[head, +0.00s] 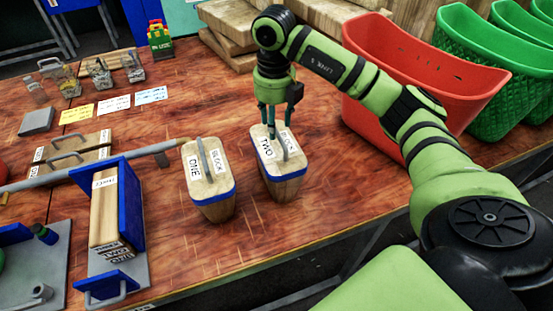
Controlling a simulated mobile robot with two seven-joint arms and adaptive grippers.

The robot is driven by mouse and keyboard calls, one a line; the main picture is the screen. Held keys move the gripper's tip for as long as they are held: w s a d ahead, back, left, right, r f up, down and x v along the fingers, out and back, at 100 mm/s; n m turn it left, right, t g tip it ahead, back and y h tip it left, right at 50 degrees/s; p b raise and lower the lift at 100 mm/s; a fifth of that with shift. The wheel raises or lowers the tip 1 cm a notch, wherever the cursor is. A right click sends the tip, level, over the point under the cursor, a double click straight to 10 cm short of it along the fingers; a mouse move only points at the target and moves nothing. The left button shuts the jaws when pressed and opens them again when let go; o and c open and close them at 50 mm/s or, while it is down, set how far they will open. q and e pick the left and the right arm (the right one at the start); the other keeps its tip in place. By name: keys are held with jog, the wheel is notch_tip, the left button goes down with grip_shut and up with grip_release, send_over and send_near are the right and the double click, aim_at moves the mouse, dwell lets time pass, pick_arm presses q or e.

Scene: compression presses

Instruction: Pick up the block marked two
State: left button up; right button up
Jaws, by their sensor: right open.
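The block marked TWO (284,185) stands upright on the wooden table, with a blue band, a label and a handle on its top. My right gripper (279,128) points down directly over its top, with its fingers open around or just above the handle. I cannot tell whether the fingertips touch the block. The block marked ONE (208,190) stands just to its left, apart from it, with a similar handle and blue band. My left gripper is not in the head view.
A blue and grey press (132,205) with a long lever stands left of block ONE. A red basket (400,65) and green baskets (478,62) are at the right. Wooden planks (225,45) lie behind. The table (240,265) is clear in front of the blocks.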

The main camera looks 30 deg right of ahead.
aim_at(277, 160)
notch_tip(277, 160, down, 4)
jog(key=shift+d+r+p, duration=0.15)
jog(key=shift+r+p, duration=0.05)
jog(key=shift+p, duration=0.6)
jog(key=shift+f, duration=0.4)
grip_shut()
jog(key=shift+r, duration=0.1)
jog(key=shift+w+r, duration=0.1)
